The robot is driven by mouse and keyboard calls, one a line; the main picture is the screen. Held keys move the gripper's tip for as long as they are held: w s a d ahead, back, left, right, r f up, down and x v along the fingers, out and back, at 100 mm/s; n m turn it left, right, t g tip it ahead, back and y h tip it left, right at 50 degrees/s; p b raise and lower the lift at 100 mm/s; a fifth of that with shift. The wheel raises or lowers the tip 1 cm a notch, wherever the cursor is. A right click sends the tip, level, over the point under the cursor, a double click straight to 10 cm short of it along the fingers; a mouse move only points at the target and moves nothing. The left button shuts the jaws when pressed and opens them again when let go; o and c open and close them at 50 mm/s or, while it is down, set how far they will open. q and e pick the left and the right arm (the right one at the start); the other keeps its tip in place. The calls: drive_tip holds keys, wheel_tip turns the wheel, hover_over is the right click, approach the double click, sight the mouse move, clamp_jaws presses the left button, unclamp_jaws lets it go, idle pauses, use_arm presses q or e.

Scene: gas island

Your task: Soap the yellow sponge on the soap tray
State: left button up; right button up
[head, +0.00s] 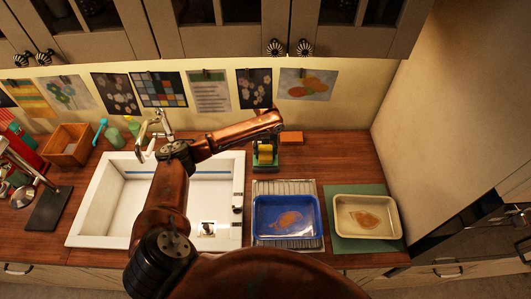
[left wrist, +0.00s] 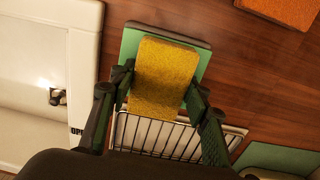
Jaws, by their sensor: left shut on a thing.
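The yellow sponge (left wrist: 165,75) is between the fingers of my left gripper (left wrist: 160,92), which is shut on it. In the head view the sponge (head: 265,153) shows small at the end of my left arm, right of the sink. A flat green piece (left wrist: 205,62), perhaps the soap tray, lies right behind the sponge in the left wrist view. The sponge covers its middle, and I cannot tell whether the two touch. My right gripper is not in view.
The white sink (head: 105,200) is at left. A blue tray (head: 286,203) sits on a wire rack (head: 285,186) in front of the sponge. A cream tray (head: 366,202) stands on a green mat (head: 340,242). An orange block (head: 291,138) lies behind right, with bare wooden counter around it.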

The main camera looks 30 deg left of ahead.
sight(266, 152)
use_arm(q)
drive_tip(key=shift+f, duration=0.65)
idle(1.0)
wheel_tip(266, 152, up, 7)
drive_tip(key=p, duration=0.6)
drive_tip(key=shift+r+p, duration=0.1)
drive_tip(key=shift+p, duration=0.25)
idle(0.7)
